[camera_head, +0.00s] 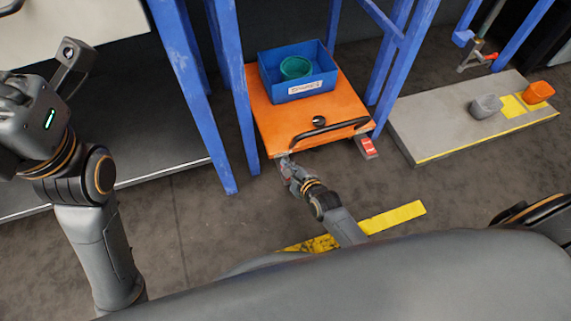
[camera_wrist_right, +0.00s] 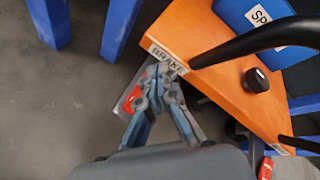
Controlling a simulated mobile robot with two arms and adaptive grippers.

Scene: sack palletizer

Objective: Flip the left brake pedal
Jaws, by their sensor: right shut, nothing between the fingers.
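An orange cart (camera_head: 262,118) with a black push handle (camera_head: 330,131) stands between blue posts. The left brake pedal (camera_wrist_right: 131,98), grey with a red patch, shows in the right wrist view below the cart's corner with the BRAKE label (camera_wrist_right: 166,58). My right gripper (camera_head: 285,163) is at that corner; it also shows in the right wrist view (camera_wrist_right: 160,80), shut and empty. It partly covers the pedal, and I cannot tell whether it touches it. The right brake pedal (camera_head: 367,147), also with red, sticks out at the cart's other front corner. My left arm is at the left; its gripper fingers are not visible.
A blue bin (camera_head: 308,86) with a green bowl (camera_head: 295,67) sits on the cart. Blue posts (camera_head: 243,120) flank it closely. A grey platform (camera_head: 430,135) with a grey and an orange container is at right. Floor in front is clear, with yellow tape (camera_head: 390,217).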

